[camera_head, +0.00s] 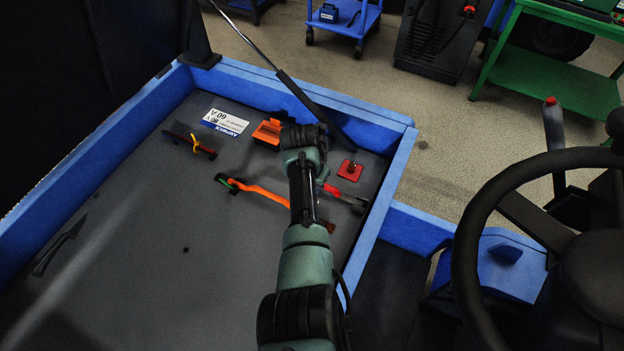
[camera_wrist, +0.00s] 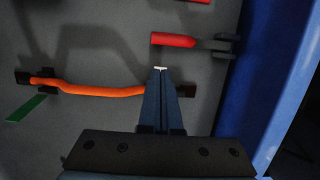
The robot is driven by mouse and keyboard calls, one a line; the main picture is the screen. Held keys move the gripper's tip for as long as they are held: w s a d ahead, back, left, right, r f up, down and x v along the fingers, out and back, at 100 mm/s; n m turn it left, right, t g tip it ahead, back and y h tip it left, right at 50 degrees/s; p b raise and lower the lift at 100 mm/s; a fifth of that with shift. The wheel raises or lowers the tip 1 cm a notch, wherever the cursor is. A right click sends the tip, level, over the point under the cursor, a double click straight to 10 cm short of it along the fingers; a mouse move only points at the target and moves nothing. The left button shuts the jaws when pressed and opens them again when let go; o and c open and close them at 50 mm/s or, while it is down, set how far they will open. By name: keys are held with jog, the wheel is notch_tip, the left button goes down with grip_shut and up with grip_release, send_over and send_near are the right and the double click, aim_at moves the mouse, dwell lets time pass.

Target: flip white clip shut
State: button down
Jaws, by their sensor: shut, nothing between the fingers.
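No white clip can be made out for certain. A tiny white piece (camera_wrist: 160,68) shows at the tips of my gripper (camera_wrist: 161,74) in the wrist view; I cannot tell whether it is part of a clip or of the fingertips. My gripper is shut, its fingers together, with nothing seen between them. Its tips lie just right of an orange handle or strap (camera_wrist: 95,91) and below a red handle (camera_wrist: 173,40). In the head view the orange piece (camera_head: 258,192) and red handle (camera_head: 331,189) flank my arm, which hides the fingertips.
A green tab (camera_wrist: 25,108) lies by the orange piece's left end. A blue raised edge (camera_head: 395,175) bounds the grey panel (camera_head: 190,280) on the right. A red square (camera_head: 350,170), an orange block (camera_head: 267,131) and a white label (camera_head: 226,121) are nearby. The panel's lower left is mostly free.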

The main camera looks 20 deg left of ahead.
jog(key=v, duration=1.3)
dwell(0.4)
